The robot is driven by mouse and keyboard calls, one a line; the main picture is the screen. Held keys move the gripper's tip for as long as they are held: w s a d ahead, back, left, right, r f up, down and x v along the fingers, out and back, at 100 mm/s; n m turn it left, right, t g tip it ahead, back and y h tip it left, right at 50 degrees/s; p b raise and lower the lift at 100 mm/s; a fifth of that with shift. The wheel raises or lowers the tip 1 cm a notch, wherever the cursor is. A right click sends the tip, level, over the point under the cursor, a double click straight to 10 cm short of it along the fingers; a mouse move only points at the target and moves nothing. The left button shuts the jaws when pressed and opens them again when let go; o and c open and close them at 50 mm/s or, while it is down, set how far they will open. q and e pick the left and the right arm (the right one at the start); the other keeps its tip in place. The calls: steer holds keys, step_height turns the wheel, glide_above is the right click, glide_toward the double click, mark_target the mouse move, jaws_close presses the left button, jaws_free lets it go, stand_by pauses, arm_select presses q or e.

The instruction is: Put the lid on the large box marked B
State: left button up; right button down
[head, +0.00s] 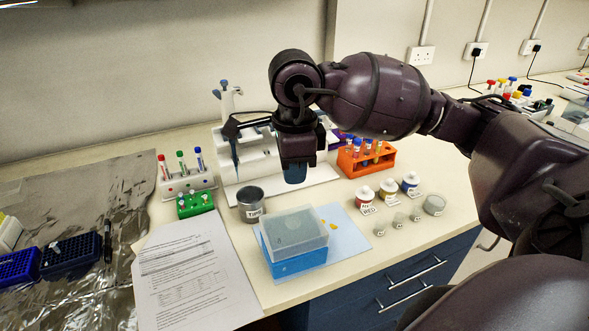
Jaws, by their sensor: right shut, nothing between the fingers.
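A large blue box (298,264) stands near the front edge of the bench, on a pale blue sheet. A translucent grey lid or upper part (297,232) covers its top; a small dark mark shows on it, but I cannot read it as B. I cannot tell whether this cover is fully seated. No other loose lid of that size is clear in view. My right gripper (295,174) points down above and behind the box, apart from it, shut and empty. My left gripper is out of view.
A metal cup (251,205) stands just left of the box. Labelled bottles (388,190) and small cups (400,220) stand to its right. An orange tube rack (366,160) is behind. A printed sheet (190,272) lies left, beside foil (80,190) with blue racks (72,255).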

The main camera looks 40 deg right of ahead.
stand_by(0.3)
steer(key=b, duration=0.1)
glide_above(293, 221)
step_height(293, 221, down, 6)
steer(key=shift+f+b, duration=0.7)
steer(key=shift+f, duration=0.8)
steer(key=shift+f+b, duration=0.4)
steer(key=shift+f, duration=0.2)
steer(key=shift+r, duration=0.15)
steer(key=shift+r+p, duration=1.15)
steer(key=shift+r, duration=1.25)
steer(key=shift+f, duration=0.1)
